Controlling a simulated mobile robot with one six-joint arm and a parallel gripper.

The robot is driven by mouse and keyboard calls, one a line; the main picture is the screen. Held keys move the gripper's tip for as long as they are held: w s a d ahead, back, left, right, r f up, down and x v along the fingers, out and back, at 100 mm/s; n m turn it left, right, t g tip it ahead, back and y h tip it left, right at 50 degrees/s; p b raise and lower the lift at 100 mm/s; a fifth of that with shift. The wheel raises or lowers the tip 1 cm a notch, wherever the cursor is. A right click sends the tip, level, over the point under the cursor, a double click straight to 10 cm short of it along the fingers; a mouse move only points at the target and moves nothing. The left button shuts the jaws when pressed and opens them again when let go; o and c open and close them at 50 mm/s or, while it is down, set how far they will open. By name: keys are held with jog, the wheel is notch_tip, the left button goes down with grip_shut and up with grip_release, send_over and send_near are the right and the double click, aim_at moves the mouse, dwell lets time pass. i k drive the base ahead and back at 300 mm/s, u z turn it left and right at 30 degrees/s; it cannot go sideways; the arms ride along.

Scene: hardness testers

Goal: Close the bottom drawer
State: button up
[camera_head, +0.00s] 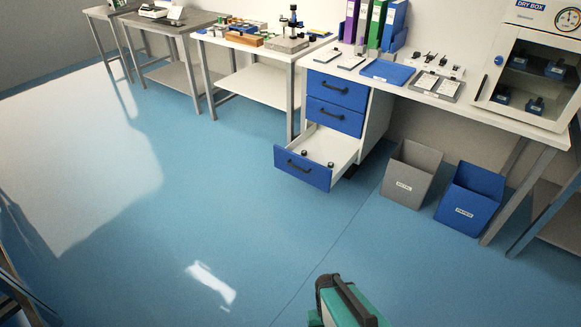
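The bottom drawer (302,169) of the white cabinet is pulled well out toward the floor space. Its blue front has a black handle (298,166). The inside is white, with a couple of small dark objects (331,164) lying in it. The two blue drawers above it, the top (337,91) and the middle (334,117), are shut. A teal and black part of my arm shows at the bottom edge, far in front of the drawer and apart from it. No gripper fingers can be made out.
A grey bin (411,174) and a blue bin (470,199) stand on the floor right of the cabinet. The bench above holds binders, a blue tray (387,72) and a dry box (530,70). The blue floor (240,220) before the drawer is clear.

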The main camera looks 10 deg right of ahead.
aim_at(323, 145)
jog(key=i, duration=0.55)
jog(key=u, duration=0.3)
jog(key=k, duration=0.65)
jog(key=z, duration=1.05)
jog(key=i, duration=0.6)
jog(key=z, duration=0.05)
